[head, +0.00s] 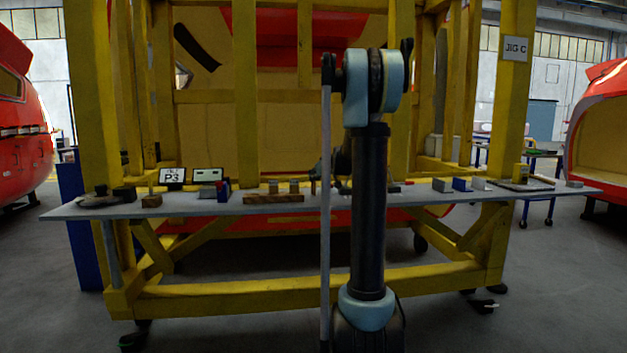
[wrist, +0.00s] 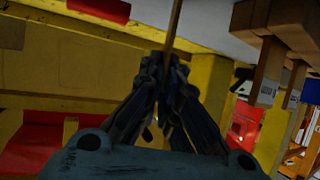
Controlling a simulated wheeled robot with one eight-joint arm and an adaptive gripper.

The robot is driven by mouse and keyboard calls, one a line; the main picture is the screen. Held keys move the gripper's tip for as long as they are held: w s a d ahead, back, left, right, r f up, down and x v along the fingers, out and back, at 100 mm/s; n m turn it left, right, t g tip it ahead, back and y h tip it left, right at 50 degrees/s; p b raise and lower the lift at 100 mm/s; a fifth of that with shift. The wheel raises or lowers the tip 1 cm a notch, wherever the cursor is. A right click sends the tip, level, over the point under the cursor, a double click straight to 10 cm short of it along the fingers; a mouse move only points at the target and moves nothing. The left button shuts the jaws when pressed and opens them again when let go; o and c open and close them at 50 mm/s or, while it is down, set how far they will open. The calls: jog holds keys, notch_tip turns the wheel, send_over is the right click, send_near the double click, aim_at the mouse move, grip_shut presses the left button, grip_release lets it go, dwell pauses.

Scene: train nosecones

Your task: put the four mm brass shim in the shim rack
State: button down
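My gripper (wrist: 166,62) is shut on a thin brown strip, seen edge-on, which I take to be the brass shim (wrist: 175,28). The strip stands out from between the fingertips toward the top of the wrist view. No size mark on it can be read. The wooden shim rack (wrist: 298,25) is at the upper right of the wrist view, apart from the held strip. Labelled brass-coloured pieces (wrist: 270,70) stand in it. In the head view the rack (head: 273,199) lies on the grey shelf, left of my arm, and my gripper is mostly hidden behind the arm.
The grey shelf (head: 240,208) runs across the yellow jig frame (head: 245,100). A P3 sign (head: 172,177), a small screen (head: 208,175) and red and blue blocks (head: 223,190) stand left of the rack. Grey and blue blocks (head: 460,184) and a flat tray (head: 520,185) are to the right.

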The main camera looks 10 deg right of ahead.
jog(key=shift+f, duration=0.1)
jog(key=c, duration=1.8)
grip_release()
jog(key=shift+s, duration=0.1)
jog(key=v, duration=1.2)
